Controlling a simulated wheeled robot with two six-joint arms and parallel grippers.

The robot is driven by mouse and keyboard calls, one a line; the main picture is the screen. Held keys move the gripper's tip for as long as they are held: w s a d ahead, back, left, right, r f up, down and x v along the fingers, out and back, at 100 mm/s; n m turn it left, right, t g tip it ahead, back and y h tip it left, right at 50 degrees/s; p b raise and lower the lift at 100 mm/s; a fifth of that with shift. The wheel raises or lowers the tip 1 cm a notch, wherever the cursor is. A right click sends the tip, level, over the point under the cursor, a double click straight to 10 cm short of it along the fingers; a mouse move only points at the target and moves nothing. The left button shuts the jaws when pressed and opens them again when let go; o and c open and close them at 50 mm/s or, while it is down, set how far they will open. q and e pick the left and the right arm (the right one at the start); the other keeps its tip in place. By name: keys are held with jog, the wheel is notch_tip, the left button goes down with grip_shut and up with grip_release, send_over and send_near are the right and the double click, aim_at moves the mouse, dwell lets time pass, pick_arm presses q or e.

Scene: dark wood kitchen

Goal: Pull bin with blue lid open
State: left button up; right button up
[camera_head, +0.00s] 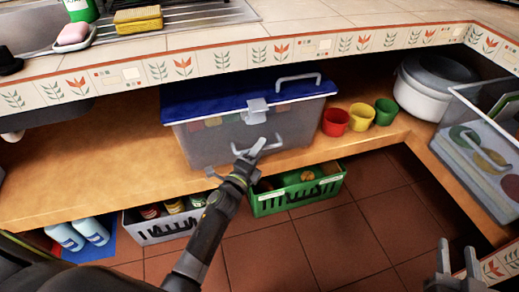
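The bin (206,142) is a translucent plastic box on the wooden shelf under the counter. Its blue lid (215,98) is shut on top, with a grey latch (257,110) at the front and a pale handle (298,79) at the back right. Colourful contents show faintly through the front wall. My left gripper (236,161) is in front of the bin's lower front, below the latch. Its fingers look spread, with nothing visible between them; whether one touches the bin I cannot tell. My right gripper (457,262) is open and empty at the lower right.
Red (335,122), yellow (361,117) and green (385,111) cups stand right of the bin. A white pot (430,92) and a clear bin (480,165) are further right. The counter edge (200,66) overhangs the shelf. Green (300,195) and white (160,228) baskets sit below.

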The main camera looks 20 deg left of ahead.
pick_arm(q)
jog(key=shift+w, duration=0.4)
grip_shut()
jog(key=shift+s+d, duration=0.15)
